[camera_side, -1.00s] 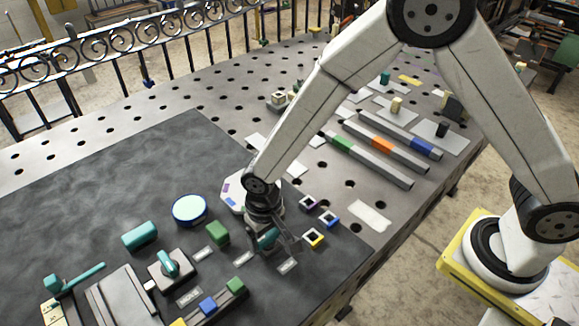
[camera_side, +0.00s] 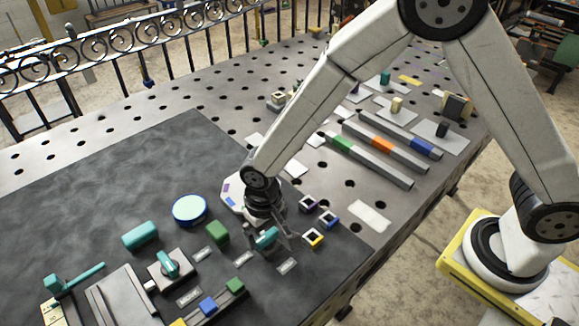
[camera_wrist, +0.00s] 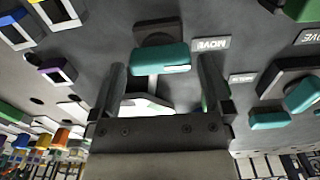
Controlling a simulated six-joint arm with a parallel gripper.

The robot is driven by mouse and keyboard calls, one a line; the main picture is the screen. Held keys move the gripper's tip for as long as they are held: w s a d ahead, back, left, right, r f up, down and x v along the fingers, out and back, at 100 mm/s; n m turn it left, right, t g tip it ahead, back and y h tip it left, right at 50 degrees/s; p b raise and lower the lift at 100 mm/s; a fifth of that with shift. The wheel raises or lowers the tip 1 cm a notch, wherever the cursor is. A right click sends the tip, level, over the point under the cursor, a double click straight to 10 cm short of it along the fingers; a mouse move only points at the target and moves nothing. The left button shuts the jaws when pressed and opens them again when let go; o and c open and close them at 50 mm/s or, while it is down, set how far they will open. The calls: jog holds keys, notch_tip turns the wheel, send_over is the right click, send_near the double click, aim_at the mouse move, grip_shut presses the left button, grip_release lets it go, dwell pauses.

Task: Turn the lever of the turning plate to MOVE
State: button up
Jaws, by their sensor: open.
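A teal lever (camera_wrist: 160,58) sits on a dark round mount in the wrist view, a MOVE label (camera_wrist: 210,44) just right of it. My gripper (camera_wrist: 162,66) is open, its two fingers spread on either side of the lever, with visible gaps. I cannot tell whether either finger touches it. In the side view the lever (camera_side: 266,238) shows beneath my gripper (camera_side: 276,238), partly covered. A second teal lever (camera_side: 168,264) stands on a grey square plate to the left, with a MOVE label (camera_side: 188,297) in front. It also shows in the wrist view (camera_wrist: 302,94).
Small square rings (camera_side: 313,237) lie close to my gripper's right. A rail with coloured blocks (camera_side: 208,305) is at the front. The dark mat's back left is clear.

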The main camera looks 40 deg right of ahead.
jog(key=shift+r, duration=3.25)
jog(key=shift+d, duration=0.15)
jog(key=s+d+r+t, duration=0.1)
jog(key=s+d, duration=0.3)
jog(key=d, duration=0.6)
jog(key=s+d+r+t, duration=0.1)
jog(key=s+d, duration=0.3)
jog(key=d, duration=0.7)
jog(key=shift+r+t, duration=0.3)
jog(key=shift+r, duration=0.6)
jog(key=shift+w, duration=0.1)
